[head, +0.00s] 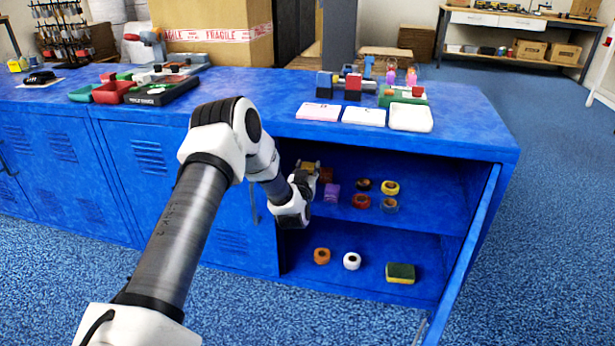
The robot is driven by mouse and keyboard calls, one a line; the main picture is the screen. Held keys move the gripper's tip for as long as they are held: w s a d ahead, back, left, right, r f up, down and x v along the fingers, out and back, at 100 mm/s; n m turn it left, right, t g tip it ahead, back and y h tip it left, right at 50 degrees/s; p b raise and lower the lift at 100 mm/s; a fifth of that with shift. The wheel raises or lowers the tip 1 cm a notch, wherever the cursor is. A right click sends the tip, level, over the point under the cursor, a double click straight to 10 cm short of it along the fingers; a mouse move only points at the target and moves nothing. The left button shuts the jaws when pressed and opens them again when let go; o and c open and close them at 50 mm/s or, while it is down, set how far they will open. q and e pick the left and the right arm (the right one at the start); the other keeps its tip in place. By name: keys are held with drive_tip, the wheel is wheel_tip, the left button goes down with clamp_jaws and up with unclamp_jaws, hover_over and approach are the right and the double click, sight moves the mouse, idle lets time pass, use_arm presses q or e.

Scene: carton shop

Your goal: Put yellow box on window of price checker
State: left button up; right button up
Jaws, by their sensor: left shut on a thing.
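My left gripper (305,176) reaches into the open cabinet at the upper shelf level. It is shut on a small dull-yellow box (309,165), which is partly hidden by the gripper. A brown block (326,175) and a purple block (332,192) sit just right of it. The price checker seems to be the black device (178,92) with pale lettering on the blue cabinet top, at the left. Its window is too small to make out clearly. My right gripper is not in view.
Tape rolls, one yellow (390,187), stand on the upper shelf (430,200). The lower shelf holds two rolls and a sponge (400,273). The open door (465,255) is at the right. Trays (116,92), a carton (215,50) and flat boxes (363,116) occupy the top.

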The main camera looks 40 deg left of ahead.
sight(308, 167)
use_arm(q)
wheel_tip(308, 167, up, 3)
drive_tip(key=shift+r+p, duration=0.2)
drive_tip(key=shift+p, duration=0.2)
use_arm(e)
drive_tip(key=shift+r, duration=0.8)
